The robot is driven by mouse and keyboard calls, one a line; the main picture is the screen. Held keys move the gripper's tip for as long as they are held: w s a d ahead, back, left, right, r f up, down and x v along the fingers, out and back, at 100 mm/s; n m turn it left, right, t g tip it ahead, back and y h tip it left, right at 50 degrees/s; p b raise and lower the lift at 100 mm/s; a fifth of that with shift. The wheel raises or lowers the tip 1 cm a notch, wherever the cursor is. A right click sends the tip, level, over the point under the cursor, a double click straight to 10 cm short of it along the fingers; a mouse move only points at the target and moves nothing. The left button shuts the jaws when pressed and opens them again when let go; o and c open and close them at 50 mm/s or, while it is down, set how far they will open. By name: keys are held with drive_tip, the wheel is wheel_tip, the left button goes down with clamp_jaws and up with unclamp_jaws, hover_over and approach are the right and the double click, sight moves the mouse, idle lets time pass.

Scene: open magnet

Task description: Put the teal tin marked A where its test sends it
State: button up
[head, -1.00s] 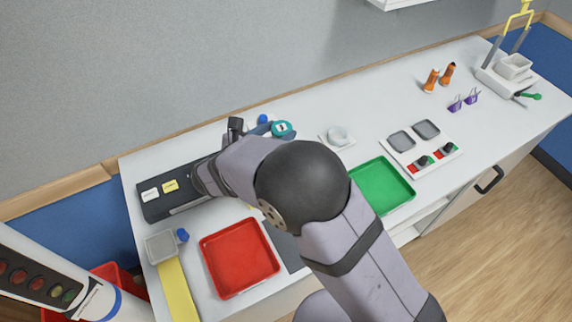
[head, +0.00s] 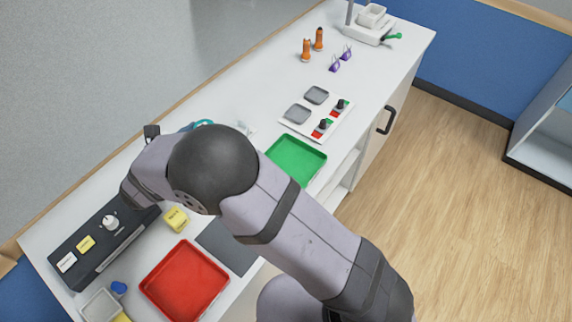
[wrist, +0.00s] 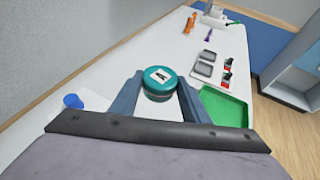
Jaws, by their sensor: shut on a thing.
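The teal tin (wrist: 161,83) sits between the two fingers of my gripper (wrist: 159,92) in the wrist view. The fingers are shut on its sides. A white label with dark marking faces up on its lid; the letter is too small to read surely. In the head view only a bit of the teal tin (head: 204,122) shows behind my arm, toward the back edge of the bench. My arm hides most of my gripper there.
A green tray (head: 296,158) lies right of my arm, a red tray (head: 185,282) in front. A dark box (head: 105,240) with labels and a yellow block (head: 176,219) are at left. A panel (head: 318,112) with grey pads and switches is beyond the green tray. A blue knob (wrist: 72,101) stands nearby.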

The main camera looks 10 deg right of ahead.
drive_tip(key=w+d+f+m+g+h, duration=0.1)
drive_tip(key=w+d+f+m+h, duration=0.15)
drive_tip(key=d, duration=0.55)
drive_tip(key=m+g+h, duration=0.3)
drive_tip(key=m+g, duration=0.1)
hover_over(289, 169)
drive_tip(key=shift+f, duration=4.65)
drive_tip(key=shift+f+p, duration=0.1)
drive_tip(key=shift+p, duration=0.2)
drive_tip(key=shift+f+p, duration=0.55)
drive_tip(key=shift+f, duration=1.45)
drive_tip(key=shift+f, duration=0.1)
